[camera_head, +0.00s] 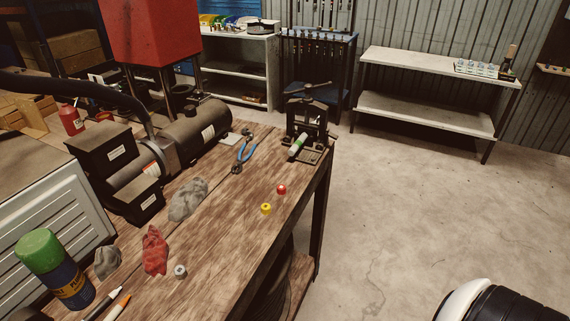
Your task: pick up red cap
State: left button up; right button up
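The red cap (281,189) is small and round. It lies on the wooden workbench (215,255), near the bench's right edge. A yellow cap (266,208) lies just left of it and closer to me, apart from it. Neither of my grippers is in view. A white and black rounded part at the lower right corner looks like part of my own arm, and it is well away from the red cap. Nothing covers the red cap.
A black press (305,118) stands behind the red cap. Blue-handled pliers (243,152), grey rags (188,199), a red rag (155,250), a small grey cap (180,271) and a green-topped can (55,270) are further left. The bench around the caps is clear.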

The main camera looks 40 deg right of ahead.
aim_at(280, 188)
jog(key=k+z, duration=0.15)
jog(key=z, duration=0.9)
